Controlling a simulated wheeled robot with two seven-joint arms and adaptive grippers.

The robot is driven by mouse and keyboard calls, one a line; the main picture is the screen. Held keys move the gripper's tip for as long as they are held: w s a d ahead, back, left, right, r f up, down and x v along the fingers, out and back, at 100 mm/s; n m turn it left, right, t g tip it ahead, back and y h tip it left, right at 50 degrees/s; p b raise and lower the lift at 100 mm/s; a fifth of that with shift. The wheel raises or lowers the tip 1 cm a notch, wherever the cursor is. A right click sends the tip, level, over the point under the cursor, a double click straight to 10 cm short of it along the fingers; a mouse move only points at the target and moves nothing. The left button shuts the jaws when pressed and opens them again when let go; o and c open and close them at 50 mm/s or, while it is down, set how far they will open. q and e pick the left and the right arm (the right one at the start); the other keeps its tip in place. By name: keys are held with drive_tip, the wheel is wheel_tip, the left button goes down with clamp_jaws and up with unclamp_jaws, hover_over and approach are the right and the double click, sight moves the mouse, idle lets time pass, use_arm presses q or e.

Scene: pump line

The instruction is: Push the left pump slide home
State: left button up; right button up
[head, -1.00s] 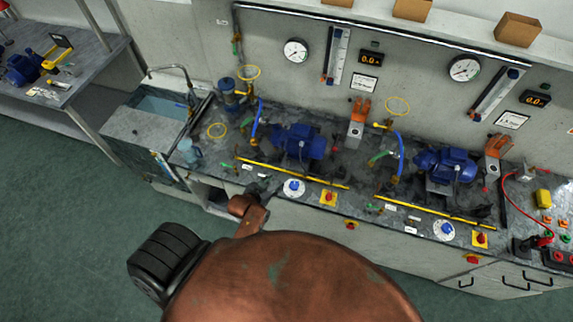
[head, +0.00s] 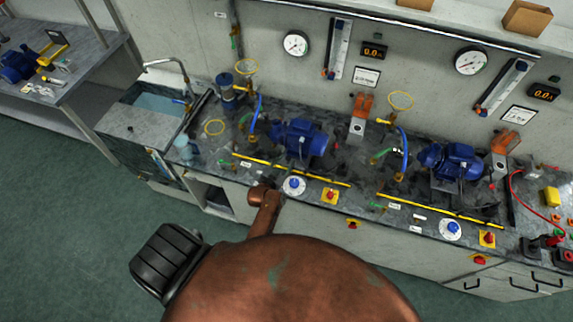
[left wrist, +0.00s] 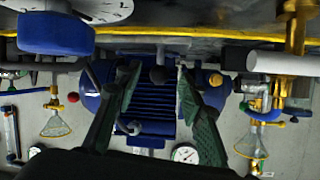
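In the head view my copper arm link hides the left gripper at the bench's front edge. My right gripper is not in view.
A yellow strip (head: 290,170) runs in front of the left pump. A blue-knobbed dial (head: 294,186) and a red knob on a yellow plate (head: 330,196) sit near my arm. A second blue pump (head: 450,162) stands to the right, a sink (head: 150,100) to the left.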

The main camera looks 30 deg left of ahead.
use_arm(q)
drive_tip(key=shift+w+f, duration=0.15)
drive_tip(key=shift+w, duration=0.2)
clamp_jaws()
idle(0.3)
